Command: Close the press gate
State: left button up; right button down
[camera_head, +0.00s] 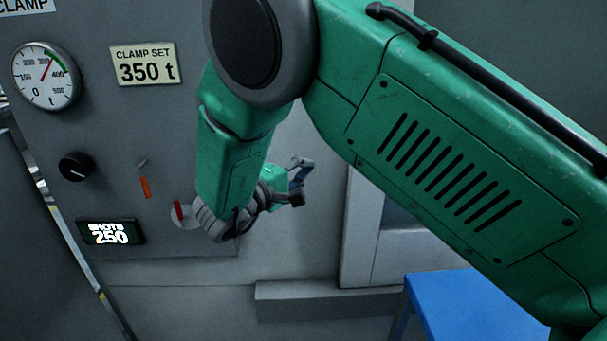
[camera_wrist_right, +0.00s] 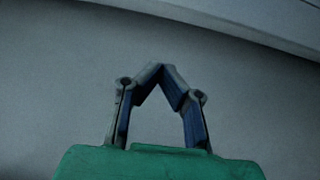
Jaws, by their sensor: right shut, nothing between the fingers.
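My right gripper (camera_head: 301,174) is in front of the grey machine wall, right of the control panel, pointing away to the right. In the right wrist view its two fingers (camera_wrist_right: 160,69) meet at the tips in a peak, shut with nothing between them. A pale framed panel (camera_head: 357,230) stands to the right of the gripper, partly hidden by my right arm. I cannot tell whether it is the press gate or whether that gate is open. My left gripper is not in view.
The control panel (camera_head: 60,205) carries a round gauge (camera_head: 44,76), a "CLAMP SET 350 t" label (camera_head: 143,64), a black knob (camera_head: 75,167), an orange lever (camera_head: 145,187), a red-handled switch (camera_head: 178,210) and a "SHOTS 250" display (camera_head: 110,232). A blue surface (camera_head: 480,300) stands lower right. A grey ledge (camera_head: 320,302) runs below.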

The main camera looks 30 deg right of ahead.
aim_at(341, 158)
jog(key=b+x, duration=0.1)
jog(key=x, duration=0.1)
jog(key=b+x, duration=0.1)
jog(key=x, duration=0.1)
jog(key=f+b+x, duration=0.1)
jog(key=x, duration=0.1)
jog(key=shift+w+a, duration=0.1)
jog(key=shift+w, duration=0.1)
jog(key=d, duration=0.1)
jog(key=s+d+b, duration=0.2)
jog(key=d, duration=0.1)
jog(key=shift+r, duration=0.25)
jog(key=shift+a, duration=0.15)
jog(key=shift+r, duration=0.1)
